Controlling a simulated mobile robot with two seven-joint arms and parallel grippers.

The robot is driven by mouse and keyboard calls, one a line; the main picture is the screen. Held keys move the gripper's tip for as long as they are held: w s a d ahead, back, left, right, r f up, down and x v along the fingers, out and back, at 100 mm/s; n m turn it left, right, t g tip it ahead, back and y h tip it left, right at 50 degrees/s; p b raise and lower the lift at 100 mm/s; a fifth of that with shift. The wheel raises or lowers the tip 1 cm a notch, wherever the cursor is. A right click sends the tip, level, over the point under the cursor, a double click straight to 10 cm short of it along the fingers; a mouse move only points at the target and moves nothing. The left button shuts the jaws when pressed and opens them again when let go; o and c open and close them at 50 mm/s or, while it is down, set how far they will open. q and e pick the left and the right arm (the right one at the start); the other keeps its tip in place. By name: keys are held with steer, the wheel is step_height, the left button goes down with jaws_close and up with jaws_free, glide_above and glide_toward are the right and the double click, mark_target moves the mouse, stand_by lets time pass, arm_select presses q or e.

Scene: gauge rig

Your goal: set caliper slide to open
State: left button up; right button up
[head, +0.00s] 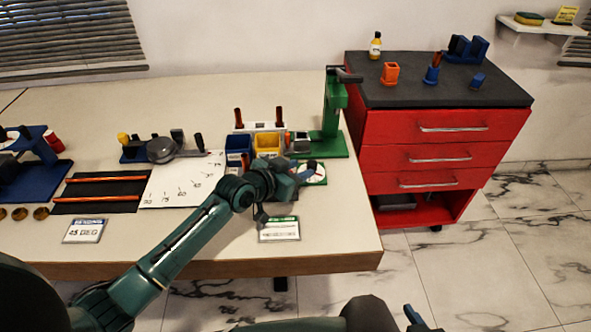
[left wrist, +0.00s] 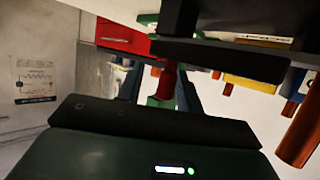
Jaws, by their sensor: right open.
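A tool on a blue base, with a round grey disc (head: 160,150) and a dark upright knob (head: 199,142), lies at the back of the table in the head view. I cannot tell for sure whether it is the caliper. My left gripper (head: 304,174) is at the right of the table, by a white dial (head: 315,172) below the green stand (head: 331,115). In the left wrist view its fingers (left wrist: 160,85) look apart, with a dark red handle (left wrist: 167,80) seen between them; contact is unclear. My right gripper (head: 414,316) shows partly at the bottom edge, open, away from the table.
Blue (head: 238,144) and yellow bins (head: 267,144) with red handles stand behind my left gripper. A white card (head: 279,229) lies near the front edge. A black mat with orange rails (head: 100,180) is at left. A red drawer cabinet (head: 430,155) stands right of the table.

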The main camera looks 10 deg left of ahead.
arm_select(q)
steer(key=v, duration=1.3)
steer(key=shift+p, duration=0.35)
arm_select(e)
steer(key=shift+d+r, duration=0.1)
steer(key=shift+r, duration=0.1)
arm_select(q)
steer(key=shift+s, duration=0.1)
steer(key=shift+n+y, duration=0.5)
steer(key=shift+n, duration=0.1)
steer(key=s+f, duration=0.1)
steer(key=s, duration=0.1)
steer(key=s+d+f+p, duration=0.1)
steer(key=s+f, duration=0.1)
steer(key=s+d+f+p, duration=0.1)
steer(key=shift+s+f, duration=0.35)
steer(key=shift+s, duration=0.05)
steer(key=s+d+f+n+g+y+p, duration=0.1)
steer(key=s+f, duration=0.4)
steer(key=s, duration=0.6)
steer(key=shift+d+f+n+y+p, duration=0.25)
steer(key=shift+d+n+y+p, duration=0.05)
steer(key=shift+y+p, duration=0.3)
arm_select(e)
steer(key=shift+s+d+r+h, duration=0.2)
steer(key=shift+d+r+h, duration=0.25)
steer(key=shift+d, duration=0.3)
